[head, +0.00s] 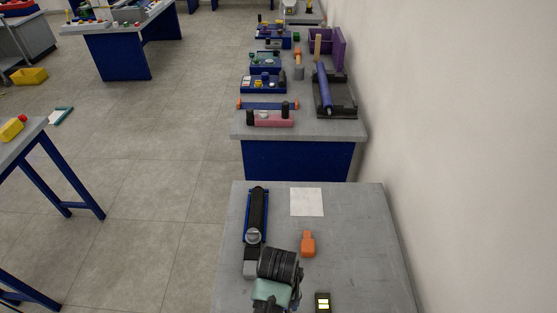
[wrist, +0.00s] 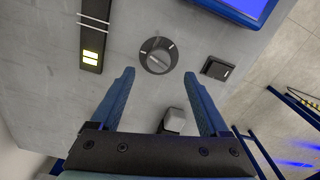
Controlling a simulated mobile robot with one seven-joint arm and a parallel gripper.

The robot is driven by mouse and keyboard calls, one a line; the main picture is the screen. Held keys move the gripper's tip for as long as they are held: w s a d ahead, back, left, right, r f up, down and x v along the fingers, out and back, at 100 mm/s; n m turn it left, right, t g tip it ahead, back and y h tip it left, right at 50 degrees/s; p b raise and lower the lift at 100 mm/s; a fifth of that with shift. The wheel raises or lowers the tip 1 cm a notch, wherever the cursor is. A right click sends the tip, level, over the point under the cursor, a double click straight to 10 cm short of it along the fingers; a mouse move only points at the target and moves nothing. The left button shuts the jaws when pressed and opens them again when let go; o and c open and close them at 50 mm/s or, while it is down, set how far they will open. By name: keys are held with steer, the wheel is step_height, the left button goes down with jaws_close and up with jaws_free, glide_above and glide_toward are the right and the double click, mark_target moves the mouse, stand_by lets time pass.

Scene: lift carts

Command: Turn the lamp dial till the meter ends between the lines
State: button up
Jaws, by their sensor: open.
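The lamp dial (wrist: 158,56) is a dark round knob with a raised grey bar and a white mark, in the upper middle of the wrist view. The meter (wrist: 93,40) is a black strip to its left, with yellow lit segments toward its lower end and two white lines across it higher up. The lit part lies below both lines. The meter's lit end also shows at the bottom of the head view (head: 323,302). My gripper (wrist: 158,76) is open and empty, with its blue fingertips on either side just short of the dial. In the head view I cannot make out the dial.
A black switch (wrist: 218,68) sits right of the dial. A grey block (wrist: 176,120) shows between my fingers. A blue-framed panel (wrist: 245,8) is at the top right. On the near table are an orange object (head: 308,243) and a white sheet (head: 307,202).

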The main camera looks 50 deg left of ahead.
steer(key=shift+w+f, duration=0.1)
steer(key=shift+f, duration=3.1)
jaws_close()
